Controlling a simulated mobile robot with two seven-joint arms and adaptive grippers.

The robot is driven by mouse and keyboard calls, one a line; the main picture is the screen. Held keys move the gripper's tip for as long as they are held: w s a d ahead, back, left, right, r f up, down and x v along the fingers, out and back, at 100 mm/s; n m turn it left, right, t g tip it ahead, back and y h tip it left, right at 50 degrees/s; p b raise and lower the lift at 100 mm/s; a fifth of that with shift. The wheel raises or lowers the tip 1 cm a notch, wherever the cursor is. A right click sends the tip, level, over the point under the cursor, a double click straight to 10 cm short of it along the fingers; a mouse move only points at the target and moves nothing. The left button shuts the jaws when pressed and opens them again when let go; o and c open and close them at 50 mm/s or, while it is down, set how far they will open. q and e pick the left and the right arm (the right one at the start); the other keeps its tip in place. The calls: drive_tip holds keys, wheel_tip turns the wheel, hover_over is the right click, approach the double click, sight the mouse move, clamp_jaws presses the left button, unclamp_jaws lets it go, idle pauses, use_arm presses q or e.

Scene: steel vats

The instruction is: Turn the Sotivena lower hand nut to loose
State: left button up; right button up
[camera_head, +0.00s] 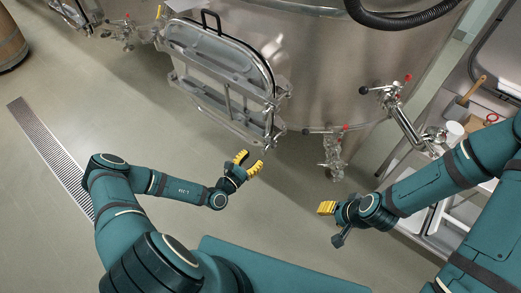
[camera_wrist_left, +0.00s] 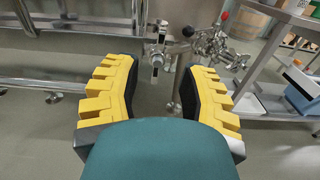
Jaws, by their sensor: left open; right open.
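A steel vat (camera_head: 330,75) has a rectangular manway door (camera_head: 215,75) with clamp hardware on its right edge. The lower hand nut (camera_head: 275,138) seems to sit at the door's lower right corner; its setting cannot be made out. In the left wrist view a metal hand nut (camera_wrist_left: 157,62) shows between the fingers, apparently the same one. My left gripper (camera_head: 249,162) is open and empty, just below and left of the nut, apart from it. Its yellow fingers frame the left wrist view (camera_wrist_left: 161,68). My right gripper (camera_head: 326,208) is open, away from the door; no name label is readable.
A valve with pipework (camera_head: 333,150) hangs low on the vat, right of the door. Another pipe with red-tipped handles (camera_head: 400,110) stands further right. A metal shelf (camera_head: 465,205) with items is at the right. The floor at left is clear around a drain grate (camera_head: 50,150).

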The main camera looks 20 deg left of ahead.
use_arm(q)
drive_tip(key=v, duration=0.3)
drive_tip(key=shift+s+a, duration=0.1)
drive_tip(key=shift+s, duration=0.2)
idle(0.3)
